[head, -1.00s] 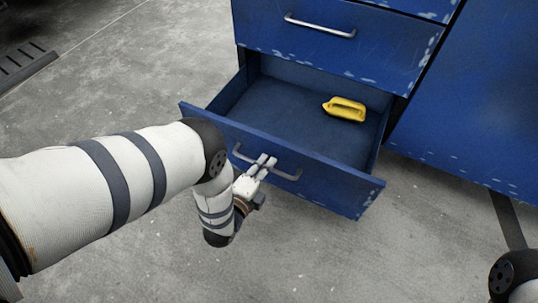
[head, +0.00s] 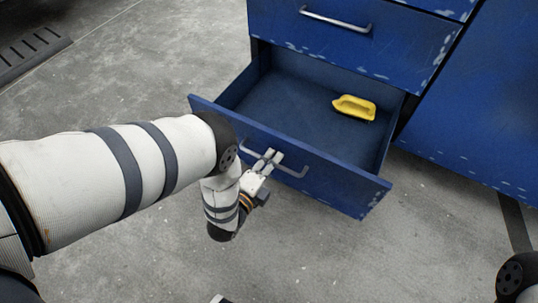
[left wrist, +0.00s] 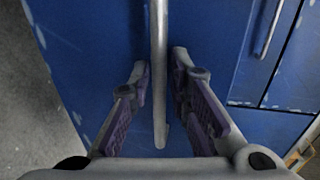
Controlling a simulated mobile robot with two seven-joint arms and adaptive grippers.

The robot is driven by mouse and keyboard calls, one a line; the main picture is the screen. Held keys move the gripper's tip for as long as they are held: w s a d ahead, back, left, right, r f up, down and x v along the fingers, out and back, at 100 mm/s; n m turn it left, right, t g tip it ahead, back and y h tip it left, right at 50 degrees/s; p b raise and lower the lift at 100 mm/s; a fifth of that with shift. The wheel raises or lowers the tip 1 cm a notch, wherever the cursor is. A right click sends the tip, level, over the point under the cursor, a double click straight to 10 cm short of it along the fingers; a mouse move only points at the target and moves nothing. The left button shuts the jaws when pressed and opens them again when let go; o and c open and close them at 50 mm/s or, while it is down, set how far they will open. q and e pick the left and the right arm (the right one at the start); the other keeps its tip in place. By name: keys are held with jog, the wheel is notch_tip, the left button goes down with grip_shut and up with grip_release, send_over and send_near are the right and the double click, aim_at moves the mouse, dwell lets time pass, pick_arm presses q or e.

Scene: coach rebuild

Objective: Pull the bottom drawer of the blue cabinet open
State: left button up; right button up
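The blue cabinet (head: 350,53) stands at the upper right in the head view. Its bottom drawer (head: 300,168) is pulled well out, with its inside showing. The drawer's metal bar handle (head: 293,172) is on its front. My left gripper (head: 272,157) is at the middle of this handle. In the left wrist view the handle (left wrist: 159,90) runs between the two fingers (left wrist: 162,68), with a narrow gap on each side, so the gripper looks slightly open around the bar. My right gripper is out of view; only part of that arm shows at the bottom right.
A yellow handled object (head: 354,108) lies inside the open drawer. The drawer above (head: 345,40) is shut and has its own bar handle (head: 335,19). A blue panel stands to the right. The grey concrete floor (head: 330,255) in front is clear.

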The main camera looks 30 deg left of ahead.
pick_arm(q)
jog(key=v, duration=1.1)
jog(key=shift+s, duration=0.4)
jog(key=s+a+f+n+g, duration=0.2)
jog(key=s+f+n+g, duration=0.4)
jog(key=s, duration=0.5)
jog(key=s+a+r+n+g+y, duration=0.1)
jog(key=s+n+g, duration=0.9)
jog(key=s, duration=1.4)
jog(key=s+r+n+g, duration=0.3)
jog(key=s+r+g, duration=0.5)
jog(key=s+r, duration=0.3)
jog(key=w+r+t+p, duration=0.3)
jog(key=w+r+p, duration=0.3)
jog(key=r+p, duration=0.4)
jog(key=w+r+t+p, duration=0.2)
jog(key=w+r+p, duration=0.5)
jog(key=r+p, duration=0.3)
jog(key=p, duration=0.4)
jog(key=shift+w+r+t, duration=0.3)
jog(key=shift+r+t, duration=0.1)
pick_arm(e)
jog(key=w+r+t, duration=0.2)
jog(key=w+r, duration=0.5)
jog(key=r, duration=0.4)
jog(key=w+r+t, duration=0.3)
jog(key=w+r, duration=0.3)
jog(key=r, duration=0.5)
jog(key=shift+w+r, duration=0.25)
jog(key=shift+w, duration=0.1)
